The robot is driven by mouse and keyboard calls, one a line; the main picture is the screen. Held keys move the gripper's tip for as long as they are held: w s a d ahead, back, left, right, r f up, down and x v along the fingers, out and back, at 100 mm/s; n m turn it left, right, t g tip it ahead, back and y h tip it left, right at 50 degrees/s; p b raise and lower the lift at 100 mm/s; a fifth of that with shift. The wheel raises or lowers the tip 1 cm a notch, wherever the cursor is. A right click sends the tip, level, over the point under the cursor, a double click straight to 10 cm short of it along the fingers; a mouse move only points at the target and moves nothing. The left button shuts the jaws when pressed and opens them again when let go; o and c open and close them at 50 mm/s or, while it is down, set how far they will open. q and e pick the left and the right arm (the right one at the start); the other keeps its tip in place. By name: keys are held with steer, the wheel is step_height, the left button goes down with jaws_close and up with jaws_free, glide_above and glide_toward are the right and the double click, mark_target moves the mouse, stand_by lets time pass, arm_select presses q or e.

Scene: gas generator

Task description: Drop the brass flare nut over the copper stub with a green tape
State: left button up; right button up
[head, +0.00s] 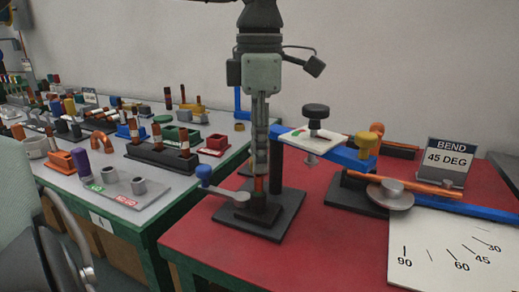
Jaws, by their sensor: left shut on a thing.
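My left gripper (263,172) hangs straight down over a black block on a square base (285,212). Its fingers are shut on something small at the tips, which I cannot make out. A short copper-coloured piece (259,184) shows between the fingertips and the black block; whether it touches the fingers is unclear. I cannot pick out the brass flare nut for certain, nor any green tape on this piece. My right gripper is not in view.
A blue-knobbed lever (204,173) sticks out left of the block. To the right stand a black-knobbed clamp (316,112), a bending fixture (396,198) and a "BEND 45 DEG" sign (444,162). The red bench top (310,255) is clear in front. The left bench (168,205) is crowded.

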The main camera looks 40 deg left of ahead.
mark_target(259, 175)
arm_select(q)
steer(key=shift+f, duration=0.25)
stand_by(0.3)
steer(key=shift+f+b, duration=1.4)
steer(key=shift+f, duration=0.15)
steer(key=o, duration=0.8)
step_height(259, 175, up, 12)
stand_by(0.5)
